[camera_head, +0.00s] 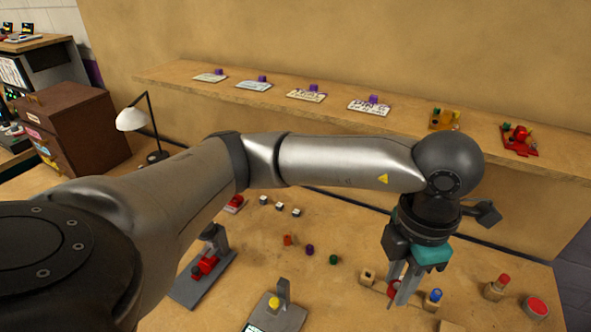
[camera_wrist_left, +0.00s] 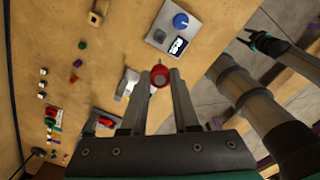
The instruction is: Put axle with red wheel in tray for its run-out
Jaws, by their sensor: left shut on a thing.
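My left gripper (camera_head: 402,298) is shut on the axle with the red wheel (camera_head: 393,288), above the right part of the bench. In the left wrist view, the red wheel (camera_wrist_left: 160,75) shows between the fingertips of the left gripper (camera_wrist_left: 161,76); the fingers hide most of the axle. On the back shelf lie several flat, marked plates with purple pieces, such as one at the right (camera_head: 369,107); their writing is too small to read, and I cannot tell which is the tray. My right gripper (camera_wrist_left: 265,43) is at the upper right of the left wrist view, its opening unclear.
A grey device with a yellow knob (camera_head: 274,303) stands at the front. A wooden stand (camera_head: 367,276) is beside the left gripper. A red button (camera_head: 536,306) and a red-topped wooden piece (camera_head: 496,287) are at right. Small coloured pieces (camera_head: 309,250) lie mid-bench; a lamp (camera_head: 131,119) stands behind.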

